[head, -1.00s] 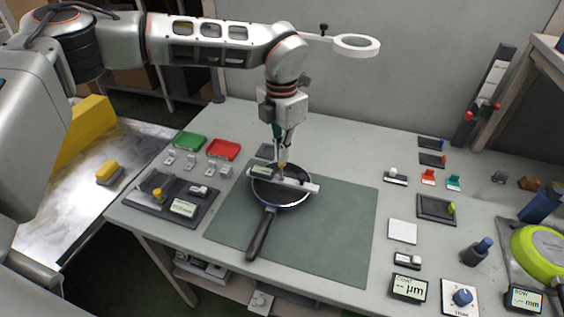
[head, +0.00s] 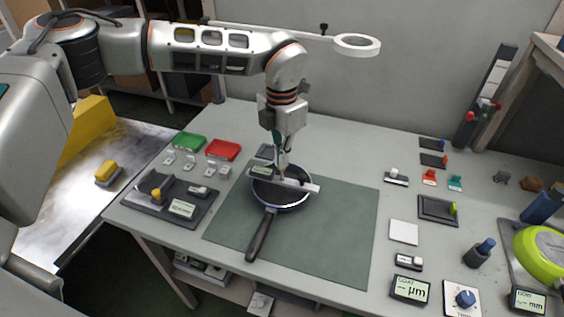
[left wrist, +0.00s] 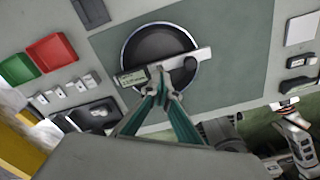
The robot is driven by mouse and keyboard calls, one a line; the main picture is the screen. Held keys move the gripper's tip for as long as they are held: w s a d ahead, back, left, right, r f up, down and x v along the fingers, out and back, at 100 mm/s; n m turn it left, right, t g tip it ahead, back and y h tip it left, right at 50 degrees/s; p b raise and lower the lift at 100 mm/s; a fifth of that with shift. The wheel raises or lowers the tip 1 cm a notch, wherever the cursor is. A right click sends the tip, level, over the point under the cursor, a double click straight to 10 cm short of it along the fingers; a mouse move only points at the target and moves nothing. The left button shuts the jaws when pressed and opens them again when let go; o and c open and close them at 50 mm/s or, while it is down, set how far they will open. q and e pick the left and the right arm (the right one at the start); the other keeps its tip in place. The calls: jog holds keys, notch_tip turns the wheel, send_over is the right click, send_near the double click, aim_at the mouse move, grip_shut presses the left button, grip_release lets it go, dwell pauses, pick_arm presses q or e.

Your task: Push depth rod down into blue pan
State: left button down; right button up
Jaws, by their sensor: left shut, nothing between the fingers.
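The blue pan (head: 284,202) sits on the green mat (head: 335,225), its black handle (head: 261,236) pointing toward the front. A pale depth gauge bar (head: 306,186) with a small display lies across the pan's rim; it also shows in the left wrist view (left wrist: 194,56). My left gripper (head: 281,176) points down over the middle of the gauge. In the left wrist view its fingertips (left wrist: 163,92) are together at the bar, with nothing held between them. The depth rod is hidden or too small to tell apart at the fingertips.
Green (head: 189,142) and red (head: 223,150) trays and small blocks stand left of the mat. A dark tray (head: 170,217) with a gauge lies at the left edge. A white ring lamp (head: 357,45) hangs behind. Several instruments fill the right side. The mat's right part is clear.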

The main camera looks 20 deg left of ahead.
pick_arm(q)
jog(key=shift+f+b, duration=0.5)
jog(key=shift+f, duration=0.75)
dwell(0.7)
jog(key=shift+r+p, duration=1.4)
jog(key=shift+r, duration=0.55)
jog(key=shift+r+p, duration=1.2)
jog(key=shift+r, duration=0.55)
jog(key=shift+r+p, duration=0.4)
jog(key=shift+r, duration=0.5)
jog(key=shift+f, duration=0.1)
